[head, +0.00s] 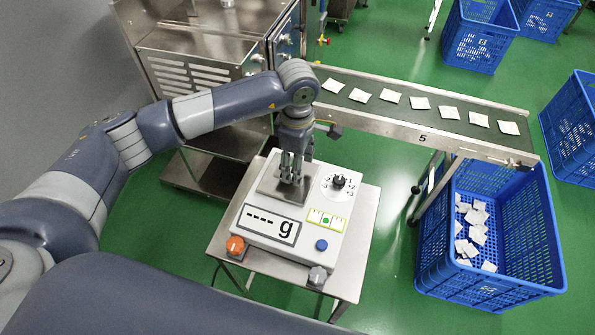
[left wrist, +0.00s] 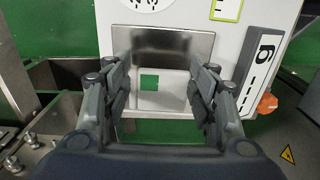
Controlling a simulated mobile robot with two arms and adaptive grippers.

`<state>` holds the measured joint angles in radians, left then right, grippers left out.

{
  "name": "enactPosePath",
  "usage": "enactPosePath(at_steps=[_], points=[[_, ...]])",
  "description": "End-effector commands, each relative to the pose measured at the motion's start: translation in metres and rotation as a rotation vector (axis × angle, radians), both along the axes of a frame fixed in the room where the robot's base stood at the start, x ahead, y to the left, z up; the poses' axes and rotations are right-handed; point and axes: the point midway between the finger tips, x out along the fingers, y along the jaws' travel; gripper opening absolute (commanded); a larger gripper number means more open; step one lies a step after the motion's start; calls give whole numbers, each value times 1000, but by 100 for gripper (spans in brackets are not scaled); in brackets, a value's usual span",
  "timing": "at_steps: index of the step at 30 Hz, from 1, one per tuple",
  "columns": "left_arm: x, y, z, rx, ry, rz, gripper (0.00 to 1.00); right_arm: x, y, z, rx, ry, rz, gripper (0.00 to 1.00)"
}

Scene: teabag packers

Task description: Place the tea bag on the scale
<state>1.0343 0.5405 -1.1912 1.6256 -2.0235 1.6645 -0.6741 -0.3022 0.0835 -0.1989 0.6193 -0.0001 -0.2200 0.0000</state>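The scale (head: 262,224) stands on a small metal table, with a square steel plate (head: 268,188) on top and dashes before a "g" on its display. My left gripper (head: 290,182) points down just over this plate. In the left wrist view its fingers (left wrist: 158,88) are apart, over the plate (left wrist: 160,45). A pale rectangle with a green square (left wrist: 150,82) shows between them; I cannot tell whether it is a tea bag or a reflection. Several white tea bags (head: 420,103) lie in a row on the conveyor. My right gripper is not in view.
The conveyor (head: 385,121) runs behind and right of the scale. A blue crate (head: 533,230) with several tea bags stands under its end. A steel machine (head: 195,50) is at the back left, with more blue crates at the right.

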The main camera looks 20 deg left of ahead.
Motion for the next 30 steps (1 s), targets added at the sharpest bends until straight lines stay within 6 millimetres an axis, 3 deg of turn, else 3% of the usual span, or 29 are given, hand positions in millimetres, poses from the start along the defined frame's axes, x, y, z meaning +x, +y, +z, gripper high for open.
enactPosePath(at_steps=[1, 4, 16, 19, 30], points=[[-3, 0, -17, 2, 8, -1, 48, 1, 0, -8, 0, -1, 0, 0], [-2, 0, -28, 1, 6, 0, 48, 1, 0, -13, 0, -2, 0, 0], [-2, 0, -32, 2, 4, -1, 48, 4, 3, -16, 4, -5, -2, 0], [-2, 0, -30, 2, 4, -1, 73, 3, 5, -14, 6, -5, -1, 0], [-2, 0, -29, 2, 4, -1, 73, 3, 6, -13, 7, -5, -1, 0]])
